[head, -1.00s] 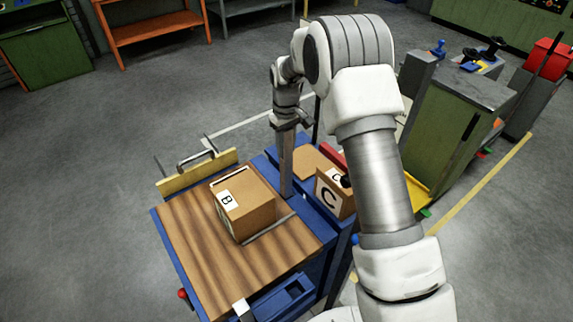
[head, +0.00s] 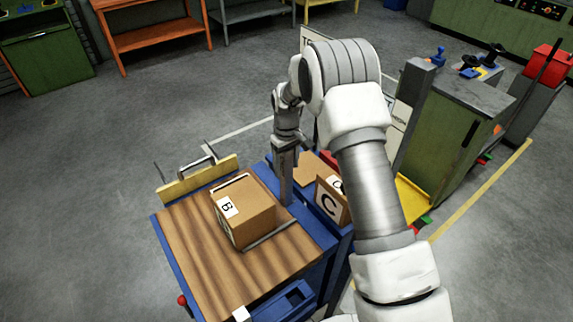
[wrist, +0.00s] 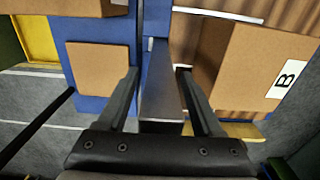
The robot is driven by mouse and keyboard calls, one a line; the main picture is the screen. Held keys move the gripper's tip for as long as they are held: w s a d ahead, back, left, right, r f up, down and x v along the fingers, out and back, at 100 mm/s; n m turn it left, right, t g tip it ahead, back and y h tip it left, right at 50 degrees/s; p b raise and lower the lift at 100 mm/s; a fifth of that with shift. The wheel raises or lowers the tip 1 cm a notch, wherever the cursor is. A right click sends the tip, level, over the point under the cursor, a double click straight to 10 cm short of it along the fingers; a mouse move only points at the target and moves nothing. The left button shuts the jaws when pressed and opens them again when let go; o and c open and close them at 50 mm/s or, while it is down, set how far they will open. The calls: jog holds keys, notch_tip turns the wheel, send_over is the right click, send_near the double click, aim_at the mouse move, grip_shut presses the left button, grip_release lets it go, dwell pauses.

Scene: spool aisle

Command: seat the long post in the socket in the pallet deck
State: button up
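The long post (head: 286,183) is a grey square bar standing roughly upright between box B and box C. My gripper (head: 285,143) is at its upper part. In the wrist view the post (wrist: 161,95) runs between the two fingers of my gripper (wrist: 158,74), which appear to press on both sides of it. The post's lower end meets the blue strip of the pallet deck (head: 308,225). The socket is hidden, so I cannot tell whether the post is in it.
Box B (head: 258,215) stands on the wooden boards (head: 200,245), close left of the post. Box C (head: 330,203) stands close on the right. A flat brown pad (wrist: 97,68) lies beside the post. A yellow rail with a handle (head: 197,177) edges the deck.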

notch_tip(320, 180, up, 11)
jog(key=shift+r, duration=0.9)
jog(key=s+d+r+m+t, duration=0.1)
jog(key=s+d+r+m, duration=0.1)
jog(key=s+d+r, duration=0.4)
jog(key=s+d+r+m+t, duration=0.1)
jog(key=s+r+t, duration=0.1)
jog(key=s+r, duration=0.75)
jog(key=s+d+m+t, duration=0.1)
jog(key=s+d+m, duration=0.1)
jog(key=s, duration=0.7)
jog(key=s+d+r+m+t, duration=0.1)
jog(key=s+d, duration=0.2)
jog(key=s, duration=0.6)
jog(key=shift+s+r+m+t, duration=0.3)
jog(key=shift+s+m, duration=0.05)
jog(key=shift+m, duration=0.05)
jog(key=shift+s, duration=0.1)
